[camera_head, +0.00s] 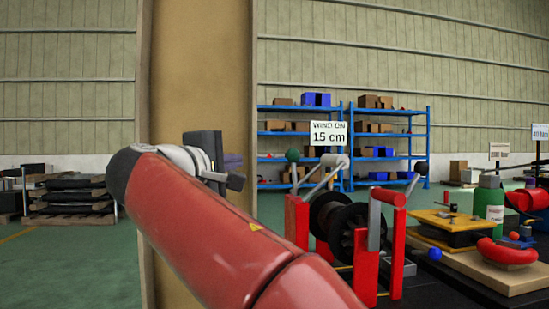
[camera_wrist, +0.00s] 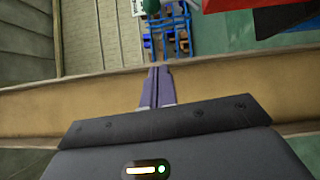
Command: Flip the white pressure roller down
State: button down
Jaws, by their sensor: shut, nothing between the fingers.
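A white roller (camera_head: 335,161), which I take to be the pressure roller, shows in the head view at the upper end of slanted grey arms. It stands raised above the red-framed stand with dark reels (camera_head: 352,226). My gripper (camera_head: 234,161) is to the left of the stand in the head view, apart from the roller, with its fingers partly hidden behind its dark body. In the wrist view my gripper (camera_wrist: 157,70) has its two fingers together with nothing between them. The roller cannot be made out in the wrist view.
A green knob (camera_head: 292,155) tops a lever left of the roller; it also shows in the wrist view (camera_wrist: 150,6). A sign (camera_head: 328,133) reads "WIND ON 15 cm". A tan pillar (camera_head: 200,70) stands behind my arm. Other stands and a green bottle (camera_head: 489,204) are at right.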

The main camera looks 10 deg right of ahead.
aim_at(295, 172)
jog(key=w+d, duration=0.6)
jog(key=d, duration=0.3)
jog(key=shift+w+d+r+p, duration=0.25)
jog(key=shift+w+r+p, duration=0.05)
jog(key=shift+w, duration=0.05)
jog(key=shift+r, duration=0.1)
jog(key=shift+d+r+m+p, duration=0.1)
jog(key=shift+d+m+p, duration=0.2)
jog(key=shift+p, duration=0.15)
